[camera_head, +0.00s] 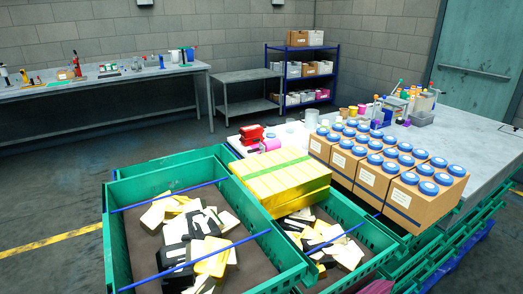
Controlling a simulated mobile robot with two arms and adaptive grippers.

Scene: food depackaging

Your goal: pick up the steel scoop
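I cannot make out a steel scoop for certain. Small items on the grey work table (462,133) at the right are too small to tell apart. They include a red object (251,133) at the table's left end, clear containers beside it, and a cluster of bottles and tools at the back. Neither of my grippers is in view.
Green crates (118,232) hold yellow, white and black packs. A yellow stack (285,178) and cardboard boxes (372,184) with blue-lidded jars block the table's near side. A side bench (110,80), low table (247,76) and blue shelf (334,66) stand behind. Floor at left is clear.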

